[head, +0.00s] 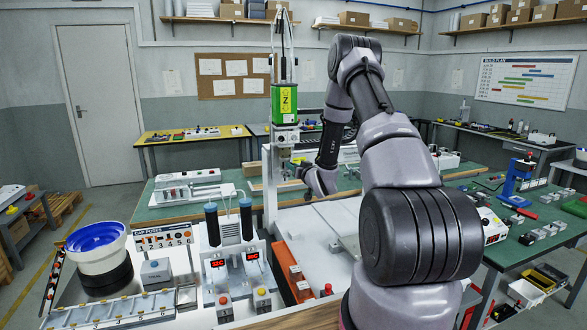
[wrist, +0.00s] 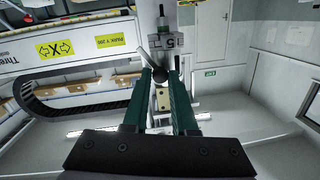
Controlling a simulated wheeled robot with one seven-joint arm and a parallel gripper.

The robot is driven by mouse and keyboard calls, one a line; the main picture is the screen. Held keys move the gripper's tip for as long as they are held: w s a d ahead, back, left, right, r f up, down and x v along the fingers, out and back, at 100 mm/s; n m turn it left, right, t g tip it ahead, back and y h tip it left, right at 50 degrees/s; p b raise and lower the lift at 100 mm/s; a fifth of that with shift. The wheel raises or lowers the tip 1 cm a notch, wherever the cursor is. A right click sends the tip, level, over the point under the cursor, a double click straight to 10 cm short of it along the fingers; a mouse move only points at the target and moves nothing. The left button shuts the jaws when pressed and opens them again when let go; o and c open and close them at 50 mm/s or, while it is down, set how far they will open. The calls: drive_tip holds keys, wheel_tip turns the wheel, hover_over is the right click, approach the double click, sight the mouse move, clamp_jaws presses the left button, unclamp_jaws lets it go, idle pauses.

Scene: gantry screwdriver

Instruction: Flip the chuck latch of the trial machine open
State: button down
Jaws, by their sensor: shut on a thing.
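The trial machine's vertical head, with a green Z motor block (head: 285,103), stands left of my arm in the head view. A grey chuck block (head: 286,136) is below it; it also shows in the wrist view (wrist: 163,45). In the wrist view a dark ball-ended latch lever (wrist: 159,74) sits between the tips of my gripper (wrist: 162,78). The two green fingers are shut on this latch lever. In the head view my gripper (head: 300,167) is beside the lower part of the machine head, small and partly hidden by my wrist. The latch's exact angle is unclear.
The gantry beam (wrist: 70,50) with a black cable chain (wrist: 75,108) runs close by on the left in the wrist view.

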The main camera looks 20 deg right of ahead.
drive_tip(key=n+h, duration=0.1)
drive_tip(key=n, duration=0.8)
drive_tip(key=shift+a+n+g+h, duration=0.2)
drive_tip(key=shift+n+g+h, duration=0.2)
idle(0.5)
drive_tip(key=c, duration=0.7)
unclamp_jaws()
drive_tip(key=shift+s, duration=0.1)
drive_tip(key=s, duration=0.3)
drive_tip(key=s+r, duration=0.1)
drive_tip(key=s, duration=0.6)
drive_tip(key=shift+s+r, duration=0.2)
drive_tip(key=shift+s, duration=0.1)
